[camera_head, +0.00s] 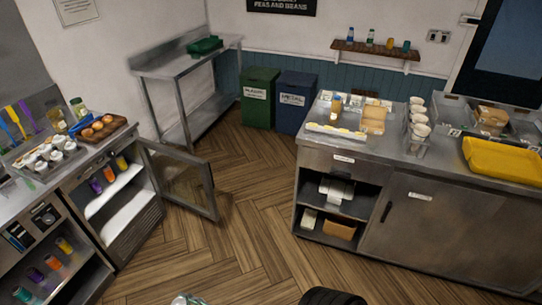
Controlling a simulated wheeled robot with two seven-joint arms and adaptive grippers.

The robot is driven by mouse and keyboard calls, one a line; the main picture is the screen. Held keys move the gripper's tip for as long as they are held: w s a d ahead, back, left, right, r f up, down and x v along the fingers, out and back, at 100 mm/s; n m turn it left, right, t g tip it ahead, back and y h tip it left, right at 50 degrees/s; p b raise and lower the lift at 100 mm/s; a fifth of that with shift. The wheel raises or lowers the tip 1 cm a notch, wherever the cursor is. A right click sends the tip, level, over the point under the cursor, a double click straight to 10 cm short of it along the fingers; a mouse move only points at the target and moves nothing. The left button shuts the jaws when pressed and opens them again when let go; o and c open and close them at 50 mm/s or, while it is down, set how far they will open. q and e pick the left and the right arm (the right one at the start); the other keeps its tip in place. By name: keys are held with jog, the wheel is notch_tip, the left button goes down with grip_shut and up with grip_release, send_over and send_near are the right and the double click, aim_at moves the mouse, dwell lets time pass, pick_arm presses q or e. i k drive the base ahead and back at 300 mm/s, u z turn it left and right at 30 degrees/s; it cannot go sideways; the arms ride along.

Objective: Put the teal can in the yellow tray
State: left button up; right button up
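The yellow tray (503,161) lies on the right steel counter, near its right end, and looks empty. A small can that looks teal (22,295) stands on the low shelf at the far lower left, close to the picture's edge. A small bluish-green container (406,46) also stands on the wall shelf; I cannot tell whether it is a can. Neither gripper can be made out. Only a pale object and a dark rounded shape show at the bottom edge, and I cannot tell what they are.
A glass cabinet door (184,181) stands open into the aisle at left. Purple and yellow cans (121,162) stand inside that cabinet. A wooden tray of buns (98,129) lies on the left counter. Green (259,97) and blue (293,101) bins stand at the back. The middle floor is clear.

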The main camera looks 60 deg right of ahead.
aim_at(504, 164)
jog(key=k, duration=0.65)
jog(key=z, duration=2.15)
